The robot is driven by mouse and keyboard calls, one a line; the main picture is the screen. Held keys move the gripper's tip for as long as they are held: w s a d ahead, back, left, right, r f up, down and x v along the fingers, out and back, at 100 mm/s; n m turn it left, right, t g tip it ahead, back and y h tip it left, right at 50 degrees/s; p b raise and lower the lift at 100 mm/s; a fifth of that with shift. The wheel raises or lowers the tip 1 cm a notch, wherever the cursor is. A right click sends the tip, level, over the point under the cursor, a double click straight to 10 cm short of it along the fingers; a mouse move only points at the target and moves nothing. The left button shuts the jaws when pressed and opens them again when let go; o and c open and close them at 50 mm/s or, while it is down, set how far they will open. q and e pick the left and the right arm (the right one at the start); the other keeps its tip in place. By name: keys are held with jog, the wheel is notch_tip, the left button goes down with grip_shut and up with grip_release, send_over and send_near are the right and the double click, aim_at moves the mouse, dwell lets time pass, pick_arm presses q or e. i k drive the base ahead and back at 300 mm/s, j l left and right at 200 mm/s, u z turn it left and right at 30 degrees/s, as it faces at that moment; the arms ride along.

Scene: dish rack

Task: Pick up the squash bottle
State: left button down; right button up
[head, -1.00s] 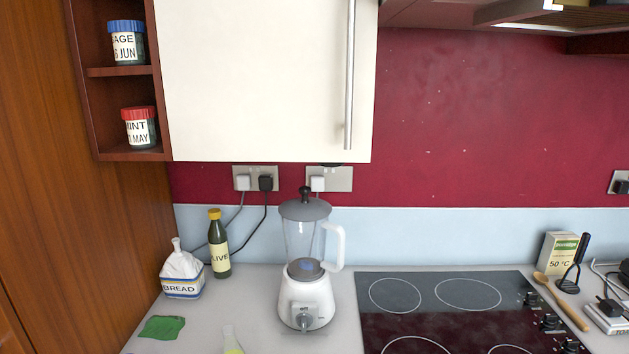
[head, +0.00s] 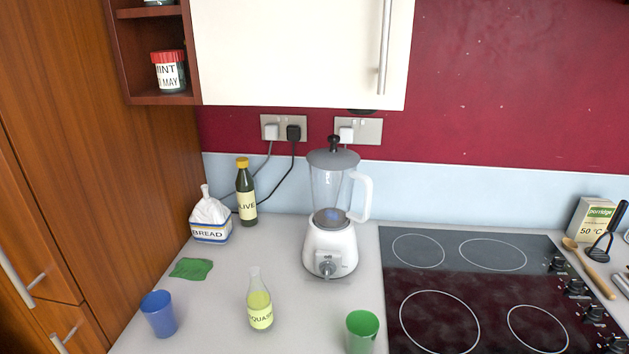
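The squash bottle (head: 259,304) is a clear bottle with yellow-green contents and a label reading "SQUASH", partly cut by the curve of the bottle. It stands upright on the pale worktop (head: 205,330), in front of and to the left of the blender. Nothing touches it. Neither of my grippers shows in the head view.
A blue cup (head: 159,314) stands left of the bottle and a green cup (head: 362,331) right of it. Behind are a blender (head: 329,235), an olive bottle (head: 246,195), a bread bag (head: 210,218) and a green cloth (head: 191,268). A black hob (head: 470,285) lies to the right.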

aim_at(258, 296)
jog(key=k+l+u, duration=0.15)
jog(key=u, duration=0.2)
jog(key=k+l+u, duration=0.1)
jog(key=u, duration=0.25)
jog(key=k+u, duration=0.2)
jog(key=u, duration=0.15)
